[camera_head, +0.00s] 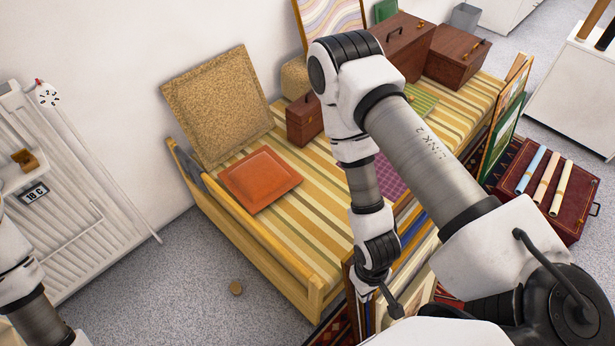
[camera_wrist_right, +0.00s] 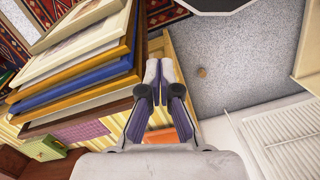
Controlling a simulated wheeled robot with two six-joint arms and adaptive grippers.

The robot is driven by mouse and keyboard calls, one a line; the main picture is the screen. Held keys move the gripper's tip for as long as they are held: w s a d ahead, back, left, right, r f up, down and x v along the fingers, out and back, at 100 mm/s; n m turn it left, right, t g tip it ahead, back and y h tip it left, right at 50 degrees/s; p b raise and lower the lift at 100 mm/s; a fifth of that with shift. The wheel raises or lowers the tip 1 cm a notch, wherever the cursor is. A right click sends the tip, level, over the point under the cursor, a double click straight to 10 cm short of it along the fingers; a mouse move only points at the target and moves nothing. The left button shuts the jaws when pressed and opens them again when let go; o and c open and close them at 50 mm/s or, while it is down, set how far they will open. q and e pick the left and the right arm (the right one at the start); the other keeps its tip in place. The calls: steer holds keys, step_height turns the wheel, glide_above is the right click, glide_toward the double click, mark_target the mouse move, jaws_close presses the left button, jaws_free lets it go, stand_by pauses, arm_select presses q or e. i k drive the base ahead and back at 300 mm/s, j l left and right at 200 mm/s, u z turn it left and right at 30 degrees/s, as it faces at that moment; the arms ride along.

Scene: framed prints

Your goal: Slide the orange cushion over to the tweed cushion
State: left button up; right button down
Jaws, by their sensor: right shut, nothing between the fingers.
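The orange cushion (camera_head: 260,180) lies flat on the striped daybed (camera_head: 300,240), near its left end. The tweed cushion (camera_head: 218,105), tan and speckled, leans upright against the wall just behind it, with a narrow strip of stripes between them. My right gripper (camera_head: 394,308) points down beyond the daybed's front side, beside the framed prints and well right of the orange cushion. In the right wrist view its fingers (camera_wrist_right: 158,70) are together and empty; a bit of the orange cushion (camera_wrist_right: 161,136) shows behind them. My left gripper is out of view.
Framed prints (camera_wrist_right: 75,75) stand stacked along the daybed's front, close to my right gripper. A small brown box (camera_head: 304,120), a purple checked cloth (camera_head: 388,178) and larger cases (camera_head: 405,45) occupy the daybed. A radiator (camera_head: 75,190) stands left. Carpet at front left is mostly clear.

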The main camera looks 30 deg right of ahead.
mark_target(263, 177)
steer(key=i+j+z, duration=0.4)
steer(key=i+j, duration=0.15)
steer(key=i+j+z, duration=0.35)
steer(key=i+j, duration=0.25)
steer(key=j, duration=0.2)
